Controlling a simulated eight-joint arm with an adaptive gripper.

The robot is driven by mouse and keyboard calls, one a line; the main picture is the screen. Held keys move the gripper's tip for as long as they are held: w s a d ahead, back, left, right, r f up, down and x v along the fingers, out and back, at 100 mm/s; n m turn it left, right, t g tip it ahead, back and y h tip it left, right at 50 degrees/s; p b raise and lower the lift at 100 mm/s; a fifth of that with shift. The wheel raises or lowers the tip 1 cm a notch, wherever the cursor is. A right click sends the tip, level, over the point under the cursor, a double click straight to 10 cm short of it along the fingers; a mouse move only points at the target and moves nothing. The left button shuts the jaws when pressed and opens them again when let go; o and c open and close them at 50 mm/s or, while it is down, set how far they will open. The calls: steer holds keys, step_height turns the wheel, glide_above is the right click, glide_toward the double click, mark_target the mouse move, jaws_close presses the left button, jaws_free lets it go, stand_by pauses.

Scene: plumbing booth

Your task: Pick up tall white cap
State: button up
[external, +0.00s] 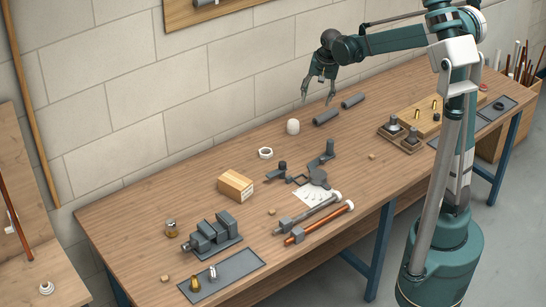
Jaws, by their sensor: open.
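The tall white cap (293,127) stands on the wooden workbench (190,215), towards its back edge near the wall. It is a small rounded white piece and appears upright. My gripper (318,101) is open and empty, its fingers pointing down. In the picture it is above and a little to the right of the cap, apart from it. How high it is over the bench is hard to tell from this one view.
Two grey pipe pieces (326,117) (353,100) lie right of the cap. A white ring (265,153) lies to its front left. A dark jointed fixture (317,177), a wooden block (235,186) and a grey vise (213,234) stand further forward. The block wall (180,90) rises behind.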

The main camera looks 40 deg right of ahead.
steer(key=w+d+f+m+g+p, duration=0.1)
steer(key=w+f+m+p, duration=0.2)
steer(key=w+f, duration=0.5)
steer(key=m+g+p, duration=0.2)
steer(key=m+p, duration=0.1)
glide_above(293, 121)
steer(key=f, duration=0.5)
steer(key=shift+s+f, duration=0.15)
steer(key=shift+s, duration=0.2)
steer(key=shift+w+f, duration=0.35)
steer(key=shift+f, duration=0.35)
steer(key=shift+f, duration=0.1)
steer(key=shift+f, duration=1.15)
steer(key=shift+f, duration=0.15)
steer(key=shift+f, duration=2.5)
